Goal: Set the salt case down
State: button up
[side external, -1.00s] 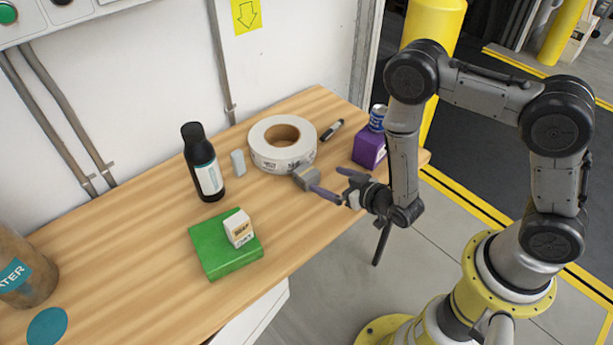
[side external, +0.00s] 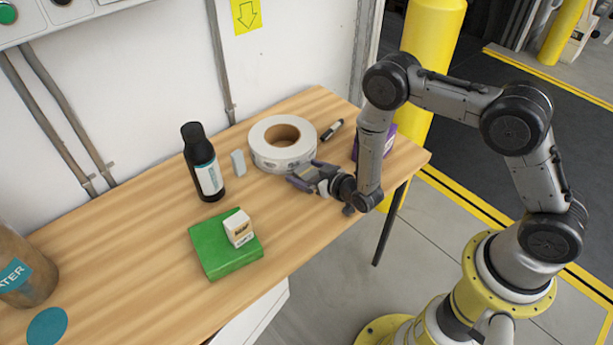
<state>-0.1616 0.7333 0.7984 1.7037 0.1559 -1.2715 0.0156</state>
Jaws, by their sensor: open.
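My gripper (side external: 308,176) is low over the table's front right part, just in front of the white tape roll. Its fingers are open. A small grey block (side external: 309,172) shows between the fingers, mostly hidden by them. I cannot read a label on it, so I cannot tell if it is the salt case. No object in view carries a readable salt label. I cannot tell whether the fingers touch the block.
The white tape roll (side external: 283,157) is close behind my gripper. A purple box (side external: 389,140) is partly hidden.

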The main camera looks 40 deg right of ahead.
grip_shut()
dwell(0.4)
jog(key=shift+r, duration=0.85)
jog(key=s+d+r, duration=0.1)
jog(key=s+r, duration=1)
jog(key=s, duration=0.3)
jog(key=shift+d+r, duration=0.2)
